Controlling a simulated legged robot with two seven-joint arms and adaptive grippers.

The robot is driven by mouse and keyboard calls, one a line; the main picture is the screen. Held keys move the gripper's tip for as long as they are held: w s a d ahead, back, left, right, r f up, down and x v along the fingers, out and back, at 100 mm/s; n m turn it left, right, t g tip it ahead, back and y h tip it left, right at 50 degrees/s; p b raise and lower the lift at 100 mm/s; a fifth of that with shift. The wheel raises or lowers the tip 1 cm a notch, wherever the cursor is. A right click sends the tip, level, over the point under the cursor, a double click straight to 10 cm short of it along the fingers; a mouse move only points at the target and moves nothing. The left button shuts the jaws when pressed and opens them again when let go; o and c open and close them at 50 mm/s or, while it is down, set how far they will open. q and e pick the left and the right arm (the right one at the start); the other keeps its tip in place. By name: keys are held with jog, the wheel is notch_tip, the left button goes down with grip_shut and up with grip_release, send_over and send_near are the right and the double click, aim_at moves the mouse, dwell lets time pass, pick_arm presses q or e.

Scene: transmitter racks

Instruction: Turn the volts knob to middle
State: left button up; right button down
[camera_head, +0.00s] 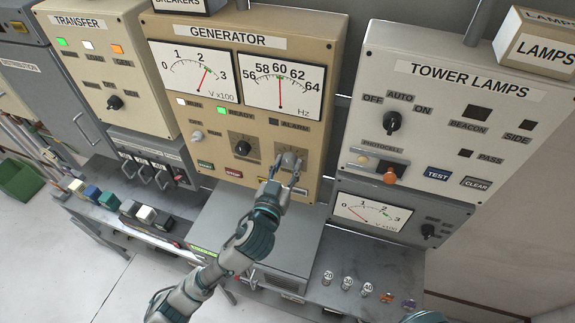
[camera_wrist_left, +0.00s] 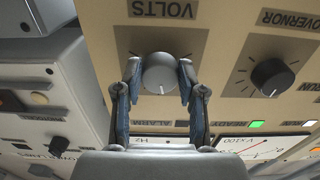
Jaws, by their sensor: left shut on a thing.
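The volts knob (camera_head: 290,160) is a round grey knob at the lower right of the tan generator panel (camera_head: 243,112). It shows large in the left wrist view (camera_wrist_left: 160,72), beside the upside-down VOLTS label. A pale mark shows on its lower part there, pointing roughly down, away from the label. My left gripper (camera_head: 286,170) is at the knob with a finger on each side, shut on it; the fingers also flank it in the left wrist view (camera_wrist_left: 159,80).
The black governor knob (camera_head: 242,148) sits left of the volts knob. The volt meter (camera_head: 196,71) reads between 2 and 3; the hertz meter (camera_head: 280,84) reads about 60. The tower lamps panel (camera_head: 440,120) stands to the right. Several small bulbs stand on the bench (camera_head: 390,265).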

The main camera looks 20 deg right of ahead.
pick_arm(q)
jog(key=shift+f, duration=0.25)
dwell(0.4)
jog(key=o, duration=1.1)
jog(key=shift+s, duration=0.1)
jog(key=shift+o, duration=0.2)
jog(key=shift+s+a+r, duration=0.1)
jog(key=shift+r, duration=0.15)
jog(key=v, duration=1.2)
jog(key=shift+f, duration=0.1)
